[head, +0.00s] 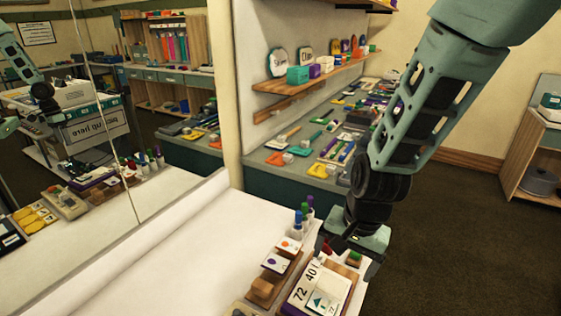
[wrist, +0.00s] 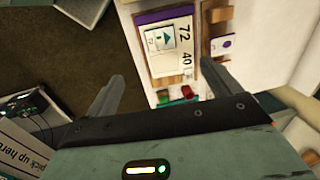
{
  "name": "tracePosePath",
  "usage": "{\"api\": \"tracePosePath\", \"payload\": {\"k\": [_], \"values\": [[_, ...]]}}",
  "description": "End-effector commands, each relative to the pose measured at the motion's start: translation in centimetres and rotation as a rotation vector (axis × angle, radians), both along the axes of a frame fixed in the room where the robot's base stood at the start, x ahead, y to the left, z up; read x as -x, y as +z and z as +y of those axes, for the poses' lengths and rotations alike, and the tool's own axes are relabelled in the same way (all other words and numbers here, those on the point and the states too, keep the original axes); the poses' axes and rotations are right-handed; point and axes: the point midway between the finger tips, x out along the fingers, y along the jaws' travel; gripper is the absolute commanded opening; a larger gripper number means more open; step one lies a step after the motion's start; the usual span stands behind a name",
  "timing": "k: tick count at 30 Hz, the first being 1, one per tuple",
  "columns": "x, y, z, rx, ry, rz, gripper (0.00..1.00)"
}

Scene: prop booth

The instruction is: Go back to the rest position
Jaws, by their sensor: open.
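My gripper (head: 352,250) hangs at the end of my arm, over the right end of the white counter in the head view. In the wrist view its two fingers (wrist: 165,85) stand well apart with nothing between them, so it is open and empty. Below and just beyond the fingers lies a white card with 72 and 40 (wrist: 170,45), on a board; it also shows in the head view (head: 318,289). A small red piece (wrist: 187,92) and a small green piece (wrist: 162,98) are near the fingers. The gripper hides part of the board in the head view.
Upright markers (head: 303,217) and a wooden rack with small cards (head: 275,262) stand left of my gripper. The white counter (head: 165,255) is mostly clear. A mirror fills the left. Dark floor (head: 450,235) lies open at right, with a shelf (head: 535,160) beyond.

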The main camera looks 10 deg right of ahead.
Motion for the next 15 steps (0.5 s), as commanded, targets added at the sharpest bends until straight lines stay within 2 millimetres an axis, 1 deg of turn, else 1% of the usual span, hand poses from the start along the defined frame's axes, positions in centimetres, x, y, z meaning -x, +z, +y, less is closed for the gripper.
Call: {"api": "tracePosePath", "payload": {"k": [2, 4, 5, 6, 7, 9, 12, 15], "values": [[1.2, 1.4, 1.4, -0.019, 0.102, -0.003, 0.9], [3.2, 3.2, 3.0, -0.035, 0.259, -0.004, 0.9], [4.2, 4.1, 3.7, -0.039, 0.339, -0.007, 0.9], [5.8, 5.2, 4.5, -0.042, 0.455, -0.01, 0.9], [6.9, 6.1, 5.0, -0.04, 0.544, -0.016, 0.9], [9.6, 7.8, 5.7, -0.023, 0.746, -0.025, 0.9], [12.9, 9.6, 5.8, 0.019, 0.995, -0.037, 0.9], [15.1, 10.6, 5.4, 0.067, 1.174, -0.044, 0.9]]}}
